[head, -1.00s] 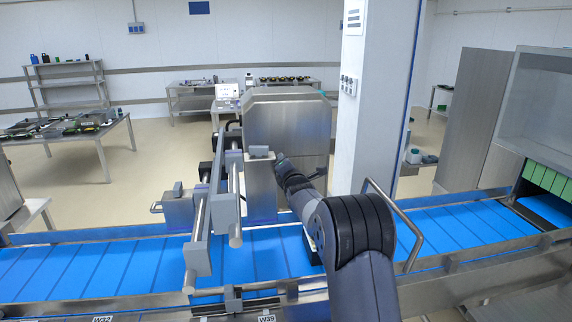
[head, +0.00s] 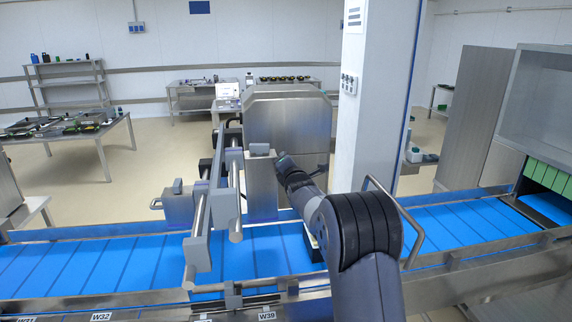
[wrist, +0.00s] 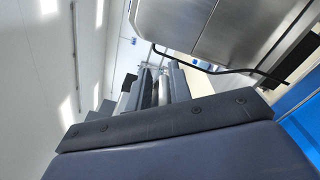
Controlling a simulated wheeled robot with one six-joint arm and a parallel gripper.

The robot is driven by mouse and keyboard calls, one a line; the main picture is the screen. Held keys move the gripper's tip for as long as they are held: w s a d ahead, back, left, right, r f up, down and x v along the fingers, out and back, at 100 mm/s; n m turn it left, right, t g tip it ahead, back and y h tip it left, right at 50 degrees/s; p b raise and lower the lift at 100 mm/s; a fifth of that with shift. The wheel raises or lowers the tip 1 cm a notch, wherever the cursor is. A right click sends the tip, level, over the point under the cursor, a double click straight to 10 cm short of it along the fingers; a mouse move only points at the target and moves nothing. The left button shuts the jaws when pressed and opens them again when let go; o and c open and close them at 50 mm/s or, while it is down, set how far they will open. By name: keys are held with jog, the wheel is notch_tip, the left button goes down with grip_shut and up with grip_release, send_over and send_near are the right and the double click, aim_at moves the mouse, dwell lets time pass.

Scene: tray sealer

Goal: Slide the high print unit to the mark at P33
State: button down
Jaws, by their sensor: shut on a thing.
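The high print unit looks to be the taller grey metal box (head: 262,190), upright over the blue belt, with a small block on top. A lower box (head: 178,212) stands to its left. My gripper (head: 284,164) is at the upper right of the taller box and is shut on it; my wrist hides the grip. In the wrist view my gripper (wrist: 155,88) shows dark fingers with a pale part between them. No P33 mark can be read; the labels W32 (head: 101,317) and W39 (head: 267,316) show on the front rail.
Grey rails and blocks (head: 197,252) cross the belt (head: 120,265) left of the taller box. A bent metal handle (head: 408,225) rises right of my arm. A steel cabinet (head: 290,125) and a white pillar (head: 365,110) stand behind.

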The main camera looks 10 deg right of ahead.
jog(key=s+f+b, duration=0.1)
jog(key=s+b, duration=0.6)
jog(key=s, duration=0.2)
jog(key=shift+b, duration=0.4)
jog(key=shift+d, duration=0.1)
jog(key=c, duration=1.5)
grip_release()
jog(key=shift+w+d, duration=0.1)
jog(key=shift+o, duration=0.2)
jog(key=shift+r, duration=0.2)
jog(key=s+b, duration=0.3)
jog(key=s, duration=0.7)
jog(key=shift+s, duration=0.4)
jog(key=shift+w, duration=0.1)
